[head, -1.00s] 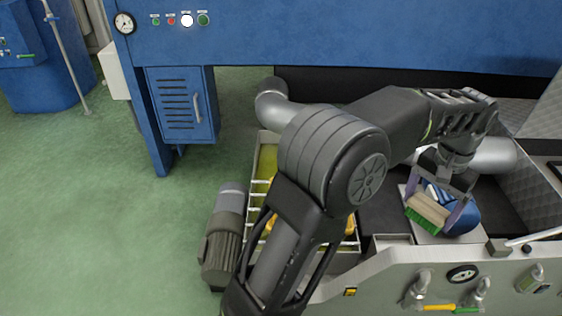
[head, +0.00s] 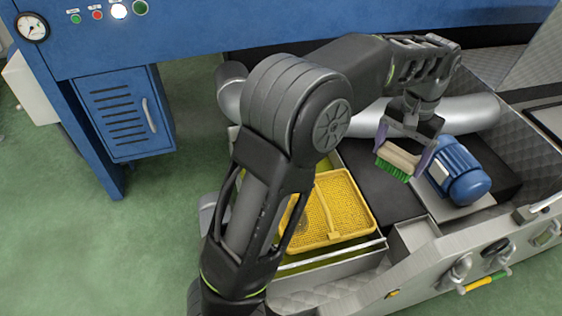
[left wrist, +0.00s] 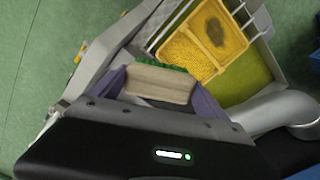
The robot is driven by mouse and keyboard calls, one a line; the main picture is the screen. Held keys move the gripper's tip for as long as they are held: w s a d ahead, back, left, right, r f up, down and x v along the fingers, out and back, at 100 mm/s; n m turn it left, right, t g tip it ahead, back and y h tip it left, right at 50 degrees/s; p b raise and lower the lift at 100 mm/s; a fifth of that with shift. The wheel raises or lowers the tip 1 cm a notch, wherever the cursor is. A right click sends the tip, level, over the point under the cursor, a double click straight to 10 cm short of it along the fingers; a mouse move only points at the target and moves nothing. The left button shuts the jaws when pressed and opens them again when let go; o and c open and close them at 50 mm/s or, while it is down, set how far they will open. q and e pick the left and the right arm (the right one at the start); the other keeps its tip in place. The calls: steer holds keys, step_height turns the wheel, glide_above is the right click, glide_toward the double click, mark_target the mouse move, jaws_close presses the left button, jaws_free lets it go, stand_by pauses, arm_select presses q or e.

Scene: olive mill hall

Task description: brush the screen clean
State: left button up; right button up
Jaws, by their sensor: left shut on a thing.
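My left gripper (head: 407,152) is shut on a brush (head: 402,157) with a pale wooden back and green bristles. It holds the brush in the air, bristles down, to the right of the screen. In the left wrist view the brush (left wrist: 160,84) sits between the purple fingers. The screen (head: 338,212) is a yellow perforated tray with a crossbar, set in a metal frame over a basin. My arm covers its left part in the head view. In the left wrist view a dark brown smear lies on the screen's (left wrist: 182,49) far section. My right gripper is not in view.
A blue motor (head: 461,172) stands just right of the brush. A fat silver pipe (head: 466,113) runs behind. Valves (head: 497,252) line the metal front wall. A blue cabinet (head: 124,113) stands at left, with open green floor below it.

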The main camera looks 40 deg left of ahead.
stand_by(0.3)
arm_select(q)
steer(key=s+a+f+n+b, duration=0.1)
steer(key=s+a+f+n, duration=0.2)
steer(key=a+f+n, duration=0.3)
steer(key=s+a+f+n+b, duration=0.2)
steer(key=a+f+n, duration=0.4)
steer(key=a+f, duration=1.1)
steer(key=s+a, duration=0.1)
steer(key=a, duration=0.3)
steer(key=shift+a+f, duration=0.2)
steer(key=shift+a, duration=0.15)
steer(key=shift+s, duration=0.1)
